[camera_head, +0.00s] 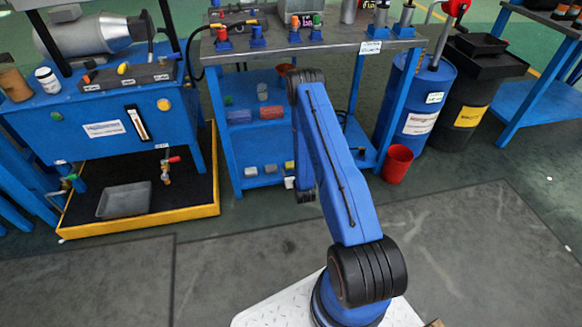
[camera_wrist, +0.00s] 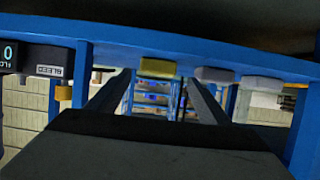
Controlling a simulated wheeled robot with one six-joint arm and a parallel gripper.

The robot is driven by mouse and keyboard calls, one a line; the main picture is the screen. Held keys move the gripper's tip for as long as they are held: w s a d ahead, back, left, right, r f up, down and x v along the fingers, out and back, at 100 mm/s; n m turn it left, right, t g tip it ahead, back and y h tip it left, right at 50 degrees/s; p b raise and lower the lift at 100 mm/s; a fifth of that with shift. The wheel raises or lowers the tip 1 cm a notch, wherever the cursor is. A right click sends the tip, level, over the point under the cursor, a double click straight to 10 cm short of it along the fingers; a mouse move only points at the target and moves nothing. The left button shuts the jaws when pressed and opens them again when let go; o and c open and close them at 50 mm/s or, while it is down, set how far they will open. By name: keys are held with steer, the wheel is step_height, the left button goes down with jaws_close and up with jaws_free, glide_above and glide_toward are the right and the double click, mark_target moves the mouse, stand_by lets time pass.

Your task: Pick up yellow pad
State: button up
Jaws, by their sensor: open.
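The yellow pad (camera_head: 290,165) is on the lower shelf of the blue bench, partly hidden beside my arm. In the wrist view, which looks upside down, the yellow pad (camera_wrist: 158,67) shows against the blue shelf edge, between the far ends of my fingers and ahead of them. My gripper (camera_wrist: 159,88) is open, with a dark finger on each side and nothing between them. I cannot tell the exact gap to the pad. My arm hides the gripper in the head view.
Two grey pads (camera_head: 270,169) (camera_head: 250,172) sit beside the yellow one. The lower shelf (camera_head: 232,182) lies under an upper shelf with small boxes (camera_head: 272,112). Blue bench legs flank the space. A red bucket (camera_head: 397,163) stands to the right. Open floor lies in front.

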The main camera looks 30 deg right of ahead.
mark_target(291, 166)
steer(key=shift+d+x, duration=0.2)
steer(key=shift+x, duration=2.6)
steer(key=c, duration=1.1)
steer(key=shift+r, duration=0.1)
